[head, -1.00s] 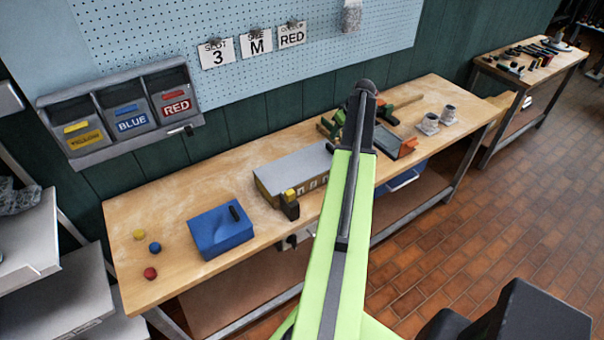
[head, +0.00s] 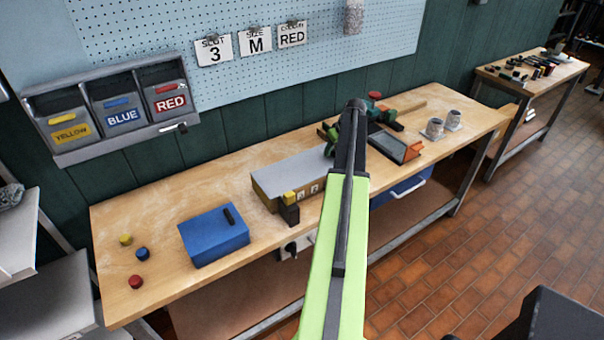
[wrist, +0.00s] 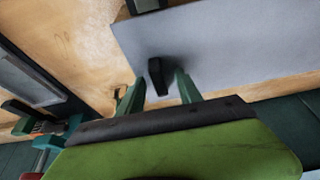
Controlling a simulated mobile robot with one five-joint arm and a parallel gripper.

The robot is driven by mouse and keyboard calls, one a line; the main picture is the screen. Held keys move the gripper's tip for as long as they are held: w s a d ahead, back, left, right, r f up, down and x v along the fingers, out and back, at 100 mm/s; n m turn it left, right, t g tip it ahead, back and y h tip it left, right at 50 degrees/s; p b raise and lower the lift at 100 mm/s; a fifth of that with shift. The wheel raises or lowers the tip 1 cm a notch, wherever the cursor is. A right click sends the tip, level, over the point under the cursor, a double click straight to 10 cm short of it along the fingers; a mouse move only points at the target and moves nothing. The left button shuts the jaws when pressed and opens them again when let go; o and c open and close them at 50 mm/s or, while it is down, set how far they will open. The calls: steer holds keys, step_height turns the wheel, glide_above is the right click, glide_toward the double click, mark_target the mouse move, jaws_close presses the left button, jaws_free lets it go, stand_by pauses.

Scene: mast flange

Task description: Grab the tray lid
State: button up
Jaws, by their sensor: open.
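The tray lid (head: 295,172) is a flat grey plate lying on the long tray (head: 310,187) with numbered front, in the middle of the workbench. In the wrist view the grey lid (wrist: 230,45) fills the upper right, with a black handle (wrist: 156,76) standing on it. My gripper (wrist: 154,84) is open, its two green fingers on either side of the handle, with gaps visible. I cannot tell the fingertips' height over the lid. In the head view my arm covers the lid's right end, the handle and most of the gripper.
A blue box (head: 215,235) with a black handle stands left on the workbench (head: 165,200), beside several small coloured knobs. A yellow-topped black block (head: 289,207) stands before the tray.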

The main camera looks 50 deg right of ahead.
jaws_close()
stand_by(0.4)
